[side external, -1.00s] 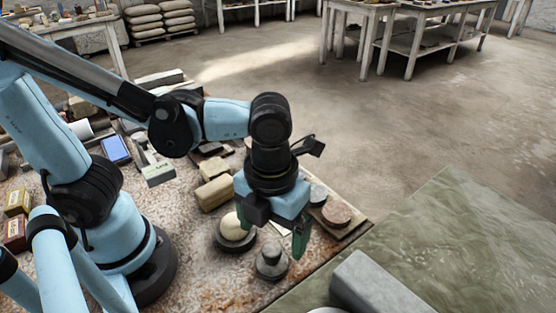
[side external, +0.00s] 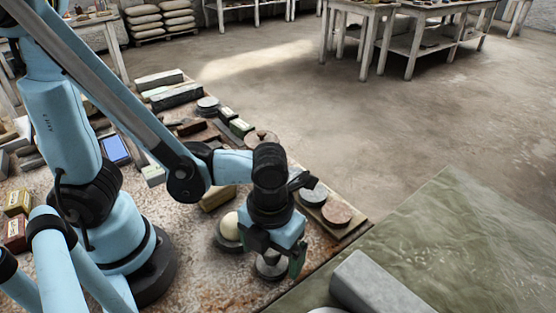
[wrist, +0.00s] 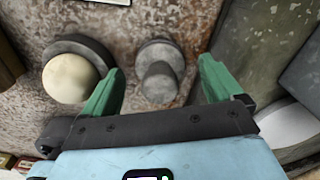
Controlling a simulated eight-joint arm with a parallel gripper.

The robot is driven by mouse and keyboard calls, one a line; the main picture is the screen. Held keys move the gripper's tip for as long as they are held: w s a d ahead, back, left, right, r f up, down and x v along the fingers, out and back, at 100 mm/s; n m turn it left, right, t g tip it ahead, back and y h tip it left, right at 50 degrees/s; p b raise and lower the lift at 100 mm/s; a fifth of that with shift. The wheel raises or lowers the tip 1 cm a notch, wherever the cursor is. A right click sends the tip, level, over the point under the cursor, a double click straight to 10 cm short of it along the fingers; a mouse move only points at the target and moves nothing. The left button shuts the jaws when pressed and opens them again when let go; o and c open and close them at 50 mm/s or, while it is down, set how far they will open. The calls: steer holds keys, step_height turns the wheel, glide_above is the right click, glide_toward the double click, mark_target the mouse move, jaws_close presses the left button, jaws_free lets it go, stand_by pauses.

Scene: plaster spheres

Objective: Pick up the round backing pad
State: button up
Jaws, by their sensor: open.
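The round backing pad appears to be the grey disc with a raised knob (side external: 270,270), on the speckled table near its front edge. In the wrist view the pad (wrist: 160,57) lies between my fingers, its knob pointing toward the camera. My gripper (side external: 273,260) is just above it, pointing down, with its green fingers apart. In the wrist view my gripper (wrist: 161,70) is open and empty, one finger on each side of the pad with gaps. The side view partly hides the pad behind my gripper.
A cream sphere (wrist: 70,77) on a dark round base sits close to my left finger. A grey disc (side external: 313,194) and a reddish disc (side external: 337,212) lie on a board behind. A grey block (side external: 378,290) and green cloth (side external: 470,240) lie to the right.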

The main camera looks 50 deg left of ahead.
steer(key=shift+f, duration=0.55)
steer(key=shift+c, duration=0.4)
steer(key=c, duration=1.1)
steer(key=shift+r, duration=0.1)
steer(key=shift+r, duration=4.9)
